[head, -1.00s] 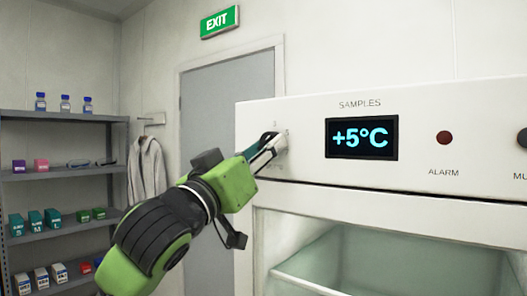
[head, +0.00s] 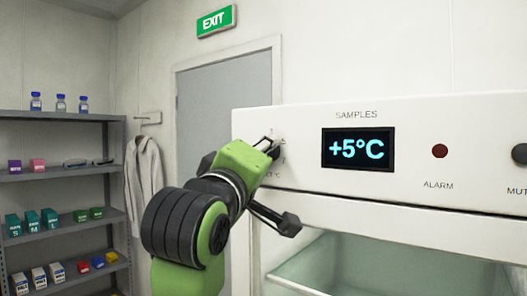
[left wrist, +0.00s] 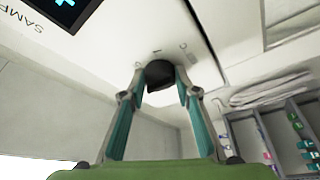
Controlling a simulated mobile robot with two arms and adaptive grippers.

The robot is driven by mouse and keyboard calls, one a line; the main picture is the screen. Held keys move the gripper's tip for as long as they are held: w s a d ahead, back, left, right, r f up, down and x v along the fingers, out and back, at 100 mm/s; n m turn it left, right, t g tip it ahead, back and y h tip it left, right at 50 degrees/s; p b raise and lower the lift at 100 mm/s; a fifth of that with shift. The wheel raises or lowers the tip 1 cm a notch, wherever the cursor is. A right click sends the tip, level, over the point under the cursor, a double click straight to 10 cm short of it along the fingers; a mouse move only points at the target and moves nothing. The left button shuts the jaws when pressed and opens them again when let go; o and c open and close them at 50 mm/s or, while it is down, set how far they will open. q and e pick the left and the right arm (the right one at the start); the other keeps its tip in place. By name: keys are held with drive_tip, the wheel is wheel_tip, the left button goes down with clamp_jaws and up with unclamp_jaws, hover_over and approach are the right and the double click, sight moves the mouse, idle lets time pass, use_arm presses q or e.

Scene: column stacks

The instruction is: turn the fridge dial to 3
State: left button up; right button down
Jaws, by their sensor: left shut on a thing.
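The fridge (head: 300,119) has a white top panel marked SAMPLES. Its display (head: 358,149) reads +5°C. The dark dial (left wrist: 160,75) sits on the panel left of the display; in the head view the gripper mostly covers it. My left gripper (head: 270,145) is at the dial. In the left wrist view my left gripper (left wrist: 160,82) has one finger on each side of the dial and is shut on it. Small marks show around the dial, among them what looks like a 5 and a 7; the dial's pointer cannot be made out. My right gripper is not in view.
A dark red alarm lamp (head: 439,151) and a dark mute knob (head: 519,153) are further right on the panel. The glass-fronted compartment (head: 350,265) lies below. Shelves (head: 60,176) with small boxes and bottles stand at the far left, beside a hanging coat (head: 144,175).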

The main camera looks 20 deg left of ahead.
use_arm(q)
drive_tip(key=shift+n, duration=0.4)
drive_tip(key=o, duration=1.1)
drive_tip(key=v, duration=1.2)
drive_tip(key=shift+d+r, duration=0.1)
